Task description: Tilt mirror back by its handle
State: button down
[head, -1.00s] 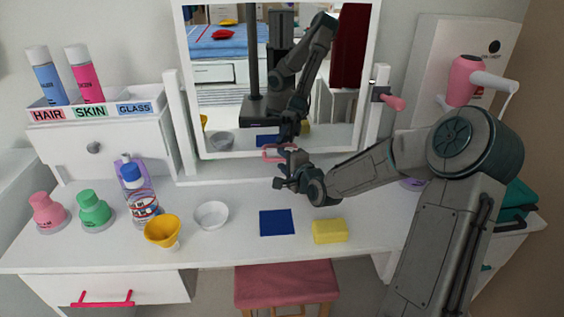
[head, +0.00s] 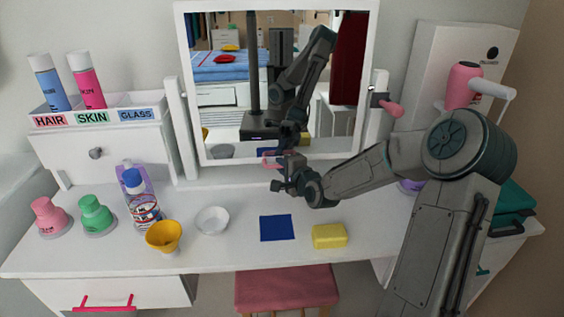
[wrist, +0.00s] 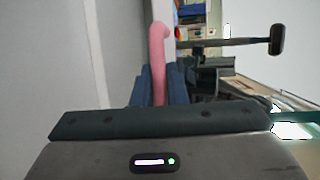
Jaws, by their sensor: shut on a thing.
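The mirror (head: 222,118) stands in a white frame between two white posts at the back of the dressing table. Its pink handle (wrist: 158,55) is at the lower edge of the frame and runs between my fingers in the wrist view. In the head view the handle (head: 268,160) shows just beyond the fingers. My gripper (head: 282,170) is shut on this handle, and the fingers hide part of it. A pink knob (head: 391,108) sits on the right post.
Below my gripper are a blue cloth (head: 277,228), a yellow sponge (head: 329,236), a white bowl (head: 212,220) and a yellow cup (head: 164,236). Bottles (head: 140,200) stand left. A pink hair dryer (head: 463,84) hangs right.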

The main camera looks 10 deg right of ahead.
jog(key=shift+s+a+r+m+g+p, duration=0.15)
jog(key=shift+s+r+g+p, duration=0.35)
jog(key=shift+s+p, duration=0.6)
jog(key=shift+s+r+m+g+p, duration=0.1)
jog(key=shift+s+r+g+p, duration=0.4)
jog(key=shift+p, duration=1.15)
jog(key=shift+s+a+r+m+g+p, duration=0.15)
jog(key=shift+s+r+g+p, duration=0.25)
jog(key=shift+s+p, duration=1.05)
jog(key=shift+p, duration=0.5)
jog(key=c, duration=1.5)
grip_release()
jog(key=shift+o, duration=0.2)
jog(key=p+v, duration=0.3)
jog(key=v, duration=1)
jog(key=shift+s+r+p, duration=0.3)
jog(key=shift+r+p, duration=0.05)
jog(key=shift+r, duration=0.05)
